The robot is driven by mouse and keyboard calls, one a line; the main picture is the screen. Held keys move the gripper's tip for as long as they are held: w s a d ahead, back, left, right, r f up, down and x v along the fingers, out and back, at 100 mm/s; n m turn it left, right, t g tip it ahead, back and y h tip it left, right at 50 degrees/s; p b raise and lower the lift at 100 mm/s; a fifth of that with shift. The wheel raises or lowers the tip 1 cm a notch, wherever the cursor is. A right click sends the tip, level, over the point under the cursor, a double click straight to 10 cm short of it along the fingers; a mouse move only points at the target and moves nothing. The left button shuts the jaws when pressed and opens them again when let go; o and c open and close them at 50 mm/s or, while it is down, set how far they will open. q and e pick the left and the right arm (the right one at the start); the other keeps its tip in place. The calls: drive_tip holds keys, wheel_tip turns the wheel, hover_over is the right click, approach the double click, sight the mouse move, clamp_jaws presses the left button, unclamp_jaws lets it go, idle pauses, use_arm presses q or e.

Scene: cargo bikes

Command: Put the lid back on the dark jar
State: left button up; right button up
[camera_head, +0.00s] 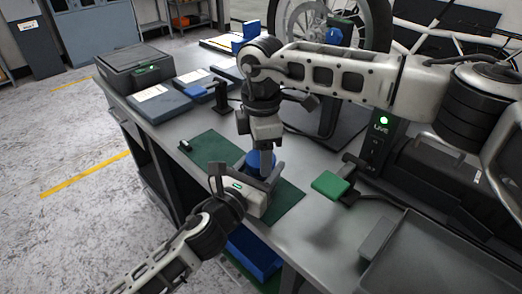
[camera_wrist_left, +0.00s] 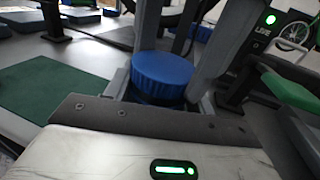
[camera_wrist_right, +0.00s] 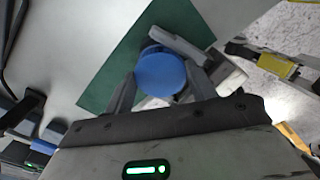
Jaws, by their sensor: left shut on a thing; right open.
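The blue lid (camera_head: 254,163) sits over the dark jar, above the green mat; the left wrist view shows the lid (camera_wrist_left: 162,70) on top and a dark strip of the jar (camera_wrist_left: 150,98) below it. I cannot tell whether the lid is fully seated. My left gripper (camera_head: 250,182) is shut on the jar from the front, low at its sides. My right gripper (camera_head: 264,158) comes down from above and is open. In the right wrist view its fingers (camera_wrist_right: 158,92) stand on either side of the lid (camera_wrist_right: 160,72). The jar is mostly hidden.
The green mat (camera_head: 207,150) lies on the grey bench. A green pad (camera_head: 330,185) and a grey tray (camera_head: 430,250) are to the right. A dark case (camera_head: 135,68) and flat boxes stand at the back left. A bike wheel (camera_head: 375,20) rises behind.

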use_arm(q)
drive_tip(key=shift+w, duration=0.1)
use_arm(e)
drive_tip(key=shift+s+r, duration=0.15)
drive_tip(key=shift+r, duration=1.1)
drive_tip(key=shift+d, duration=0.1)
drive_tip(key=c, duration=1)
drive_tip(key=shift+c, duration=0.2)
drive_tip(key=shift+f, duration=0.25)
drive_tip(key=shift+f, duration=0.35)
